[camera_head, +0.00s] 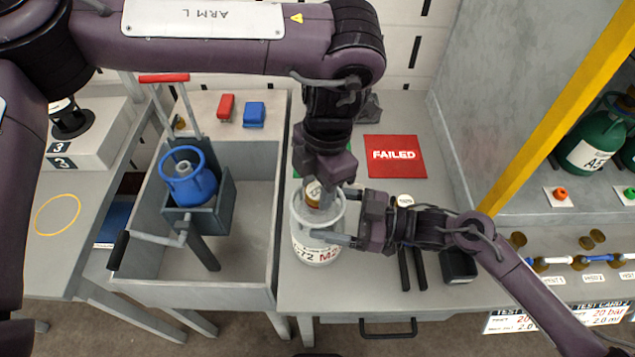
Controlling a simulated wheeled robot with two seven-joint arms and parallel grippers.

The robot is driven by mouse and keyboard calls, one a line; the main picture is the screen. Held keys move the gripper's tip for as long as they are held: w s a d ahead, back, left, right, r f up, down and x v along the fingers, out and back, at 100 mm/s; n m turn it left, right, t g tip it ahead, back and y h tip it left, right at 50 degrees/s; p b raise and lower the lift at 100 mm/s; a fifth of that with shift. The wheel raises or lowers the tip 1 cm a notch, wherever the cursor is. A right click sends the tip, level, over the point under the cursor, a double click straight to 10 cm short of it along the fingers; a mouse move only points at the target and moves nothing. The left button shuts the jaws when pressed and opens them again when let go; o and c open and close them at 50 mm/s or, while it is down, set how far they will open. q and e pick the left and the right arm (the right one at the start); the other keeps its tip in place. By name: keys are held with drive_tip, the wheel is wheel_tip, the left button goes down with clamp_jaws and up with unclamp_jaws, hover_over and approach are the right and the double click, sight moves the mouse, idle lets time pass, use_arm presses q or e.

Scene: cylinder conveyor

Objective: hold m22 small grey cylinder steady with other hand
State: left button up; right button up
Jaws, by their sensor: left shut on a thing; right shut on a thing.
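The small grey cylinder (318,252) stands upright on the table near its front left edge. Its label partly shows "M2", and an open ring collar surrounds its top. My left gripper (316,198) points down from above into the collar and is shut on a brown-topped valve or cap (313,194), which it partly hides. My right gripper (343,218) reaches in from the right, its fingers around the collar, and is shut on the cylinder. The exact finger contacts are hard to see.
A blue cylinder (190,187) stands in a holder in the grey bin (255,230) at left. A red FAILED mat (395,156) lies behind the grippers. Red (226,106) and blue (254,115) blocks sit at the back.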

use_arm(q)
drive_tip(key=m, duration=0.3)
drive_tip(key=m, duration=0.3)
drive_tip(key=shift+m+t, duration=0.3)
drive_tip(key=shift+t, duration=0.1)
drive_tip(key=shift+m, duration=1.3)
drive_tip(key=shift+m+t, duration=0.3)
drive_tip(key=shift+m, duration=0.6)
drive_tip(key=m, duration=0.4)
